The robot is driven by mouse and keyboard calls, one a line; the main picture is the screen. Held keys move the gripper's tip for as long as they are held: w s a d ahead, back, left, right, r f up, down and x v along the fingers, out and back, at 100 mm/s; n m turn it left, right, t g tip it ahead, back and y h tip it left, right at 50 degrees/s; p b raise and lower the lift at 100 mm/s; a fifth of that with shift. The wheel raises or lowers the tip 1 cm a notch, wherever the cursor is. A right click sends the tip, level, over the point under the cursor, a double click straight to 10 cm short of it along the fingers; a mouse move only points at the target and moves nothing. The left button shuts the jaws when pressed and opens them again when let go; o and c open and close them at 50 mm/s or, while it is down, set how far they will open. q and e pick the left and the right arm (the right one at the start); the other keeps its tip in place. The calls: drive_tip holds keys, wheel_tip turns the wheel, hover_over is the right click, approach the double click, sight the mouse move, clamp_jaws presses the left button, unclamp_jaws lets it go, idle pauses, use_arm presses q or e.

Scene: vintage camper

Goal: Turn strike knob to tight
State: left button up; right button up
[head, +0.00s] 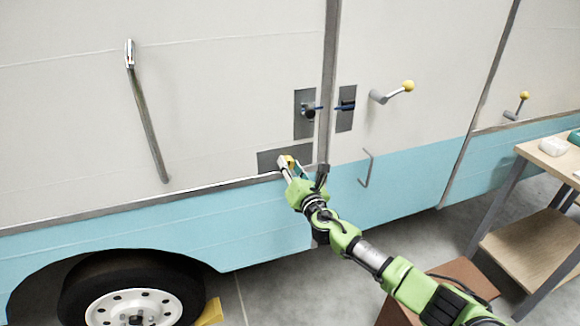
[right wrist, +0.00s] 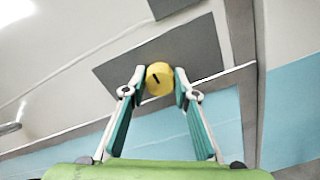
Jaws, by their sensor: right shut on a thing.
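The strike knob (right wrist: 159,79) is a round yellow knob with a short dark mark on its face. It sits on a dark grey plate (right wrist: 203,45) on the camper wall, and in the head view the plate (head: 268,161) is low beside the door seam. My right gripper (head: 289,164) reaches up to the plate and is shut on the knob. In the right wrist view its two fingertips (right wrist: 160,80) stand on either side of the knob. In the head view the fingers partly cover the knob. My left gripper is not in view.
Above the plate are a latch (head: 308,112) and a second latch (head: 346,105). A yellow-tipped lever (head: 393,92) and a bent hook (head: 368,168) are to the right. A long grab handle (head: 147,110) is at left. A wooden workbench (head: 560,162) stands at right.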

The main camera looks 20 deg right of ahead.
drive_tip(key=shift+f, duration=0.15)
drive_tip(key=o, duration=1.1)
drive_tip(key=s, duration=1.2)
drive_tip(key=shift+d, duration=0.25)
